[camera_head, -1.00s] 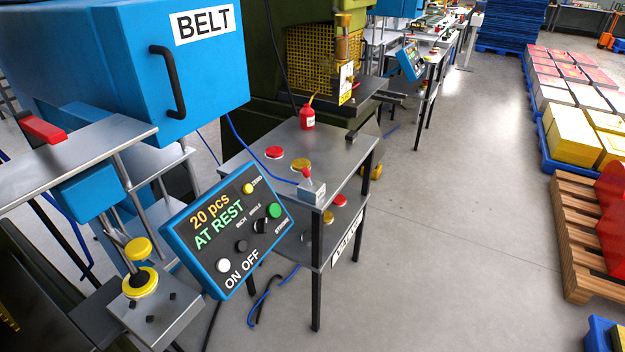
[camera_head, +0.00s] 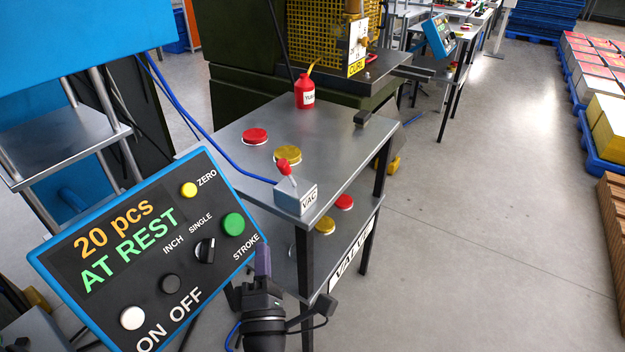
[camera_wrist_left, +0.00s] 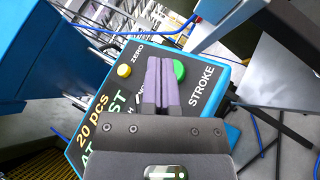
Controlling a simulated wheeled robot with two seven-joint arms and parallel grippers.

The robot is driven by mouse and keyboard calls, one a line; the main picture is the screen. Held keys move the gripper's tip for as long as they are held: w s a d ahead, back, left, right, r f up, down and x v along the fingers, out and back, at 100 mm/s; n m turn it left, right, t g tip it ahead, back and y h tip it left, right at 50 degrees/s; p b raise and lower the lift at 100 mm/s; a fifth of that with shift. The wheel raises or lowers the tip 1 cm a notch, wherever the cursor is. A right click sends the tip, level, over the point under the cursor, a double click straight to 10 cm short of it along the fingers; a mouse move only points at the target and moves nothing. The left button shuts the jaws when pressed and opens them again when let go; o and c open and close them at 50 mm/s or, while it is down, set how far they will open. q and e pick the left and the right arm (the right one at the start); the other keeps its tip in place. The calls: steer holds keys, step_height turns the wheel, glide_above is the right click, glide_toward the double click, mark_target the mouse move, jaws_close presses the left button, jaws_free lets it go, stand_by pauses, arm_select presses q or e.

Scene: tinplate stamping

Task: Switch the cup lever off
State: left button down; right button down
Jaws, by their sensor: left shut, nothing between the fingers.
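The lever (camera_head: 284,168) has a red knob and stands on a small grey box (camera_head: 296,198) marked VAC, at the near corner of a metal table. It leans slightly to the left in the head view. My left gripper (camera_head: 262,258) is below and a little left of the box, beside the right edge of the control panel. Its purple fingers are shut and empty, and not touching the lever. The left wrist view shows the shut fingers (camera_wrist_left: 161,82) in front of the panel; I cannot make out the lever there. My right gripper is not in view.
The blue-framed control panel (camera_head: 150,255) reads "20 pcs AT REST" and fills the lower left. The metal table (camera_head: 335,150) holds a red lid (camera_head: 255,136), a gold lid (camera_head: 288,155) and a red bottle (camera_head: 305,92). A blue hose runs to the box. Open floor lies right.

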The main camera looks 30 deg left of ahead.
mark_target(289, 174)
arm_select(q)
steer(key=x, duration=0.4)
steer(key=d+x, duration=0.1)
steer(key=x, duration=0.3)
steer(key=w+d+r+x, duration=0.1)
steer(key=x, duration=0.3)
steer(key=shift+w+r+b, duration=0.1)
steer(key=shift+w+b, duration=0.1)
steer(key=shift+b, duration=0.15)
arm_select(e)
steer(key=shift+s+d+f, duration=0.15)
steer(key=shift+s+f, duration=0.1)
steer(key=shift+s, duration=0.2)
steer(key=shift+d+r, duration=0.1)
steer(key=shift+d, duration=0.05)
